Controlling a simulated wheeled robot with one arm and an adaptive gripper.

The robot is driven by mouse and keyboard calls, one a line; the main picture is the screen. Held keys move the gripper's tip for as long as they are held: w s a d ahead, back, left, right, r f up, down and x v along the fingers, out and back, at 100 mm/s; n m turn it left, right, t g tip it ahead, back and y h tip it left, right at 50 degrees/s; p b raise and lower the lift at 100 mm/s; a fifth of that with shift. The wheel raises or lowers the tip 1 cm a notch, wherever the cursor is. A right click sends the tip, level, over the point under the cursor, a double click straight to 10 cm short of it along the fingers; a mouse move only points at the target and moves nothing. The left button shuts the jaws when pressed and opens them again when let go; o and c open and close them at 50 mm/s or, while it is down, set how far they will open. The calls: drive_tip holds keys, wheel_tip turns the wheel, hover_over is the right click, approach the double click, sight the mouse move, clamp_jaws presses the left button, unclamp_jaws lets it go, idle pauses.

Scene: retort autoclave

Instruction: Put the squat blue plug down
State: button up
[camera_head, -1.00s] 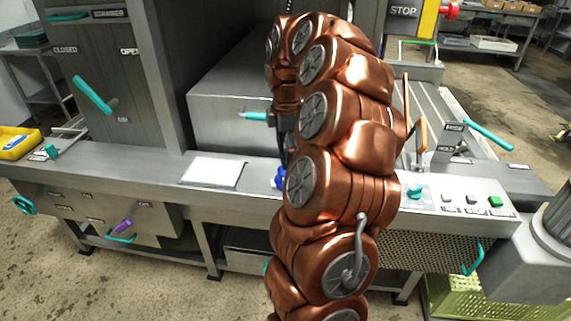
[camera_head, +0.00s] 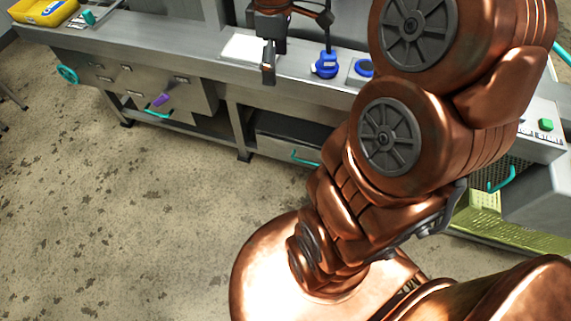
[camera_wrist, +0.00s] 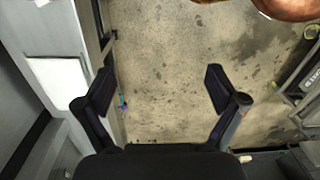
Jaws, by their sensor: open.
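A blue plug-like piece (camera_head: 325,67) sits on the grey bench top (camera_head: 295,66) in the head view. A second, flatter blue piece (camera_head: 364,68) lies to its right, partly behind my arm. I cannot tell for sure which is the squat plug. My gripper (camera_wrist: 160,88) is open in the wrist view, with nothing between its fingers. In the head view my gripper (camera_head: 268,62) hangs at the bench's front edge, left of the blue pieces and apart from them. No blue plug shows in the wrist view.
A white plate (camera_head: 242,48) lies on the bench left of my gripper; it also shows in the wrist view (camera_wrist: 58,80). A yellow bin (camera_head: 45,11) stands far left. Teal handles stick out along the bench front. The floor (camera_head: 130,220) before it is clear.

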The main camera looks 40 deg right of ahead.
drive_tip(key=s+a+f+m, duration=0.3)
drive_tip(key=s+a, duration=0.3)
drive_tip(key=s, duration=0.3)
drive_tip(key=s+a+f+m+g, duration=0.1)
drive_tip(key=s+a+f+m, duration=0.2)
drive_tip(key=s, duration=0.7)
drive_tip(key=a+m, duration=0.2)
drive_tip(key=a, duration=0.1)
wheel_tip(320, 180, up, 7)
drive_tip(key=p, duration=0.7)
